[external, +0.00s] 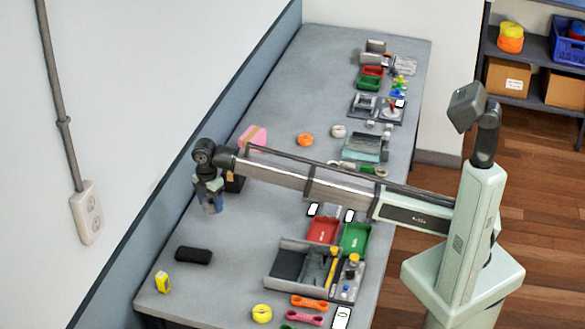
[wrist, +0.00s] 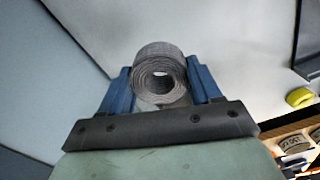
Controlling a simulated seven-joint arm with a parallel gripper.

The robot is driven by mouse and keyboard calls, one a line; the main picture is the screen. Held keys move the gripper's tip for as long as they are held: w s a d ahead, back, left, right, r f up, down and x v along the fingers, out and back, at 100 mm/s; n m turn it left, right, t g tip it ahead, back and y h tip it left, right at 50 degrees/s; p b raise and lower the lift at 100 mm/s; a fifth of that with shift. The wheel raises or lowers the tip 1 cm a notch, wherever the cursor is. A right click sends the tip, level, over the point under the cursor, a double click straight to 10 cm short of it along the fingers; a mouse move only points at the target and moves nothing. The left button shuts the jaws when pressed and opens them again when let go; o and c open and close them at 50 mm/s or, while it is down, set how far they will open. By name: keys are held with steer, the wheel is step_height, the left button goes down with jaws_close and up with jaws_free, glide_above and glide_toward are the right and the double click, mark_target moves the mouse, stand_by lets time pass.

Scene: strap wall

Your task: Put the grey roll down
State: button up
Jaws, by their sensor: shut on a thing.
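The grey roll (wrist: 160,53) is a coiled strap with an open hole in the middle. In the wrist view it sits between the two blue fingers of my gripper (wrist: 160,80), which is shut on it from both sides. In the external view my gripper (external: 212,203) points down over the left part of the grey table (external: 225,240), near the wall. The roll is small and mostly hidden by the fingers there. I cannot tell whether it touches the table.
A black bundle (external: 193,255) and a yellow tape measure (external: 162,282) lie towards the front left. A grey tray (external: 271,276), a red bin (external: 322,230) and a green bin (external: 355,238) stand to the right. A pink block (external: 253,136) lies behind my gripper. Bare table lies between gripper and tray.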

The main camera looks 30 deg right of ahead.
mark_target(210, 230)
steer(key=shift+w+a+r, duration=0.15)
steer(key=shift+w+a, duration=0.35)
steer(key=shift+a, duration=0.1)
steer(key=shift+m, duration=0.3)
steer(key=shift+f, duration=0.55)
step_height(210, 230, down, 9)
steer(key=shift+r, duration=0.1)
steer(key=shift+f, duration=0.2)
steer(key=o, duration=1.1)
steer(key=shift+c, duration=0.2)
steer(key=shift+r, duration=0.1)
step_height(210, 230, up, 12)
steer(key=shift+r, duration=0.1)
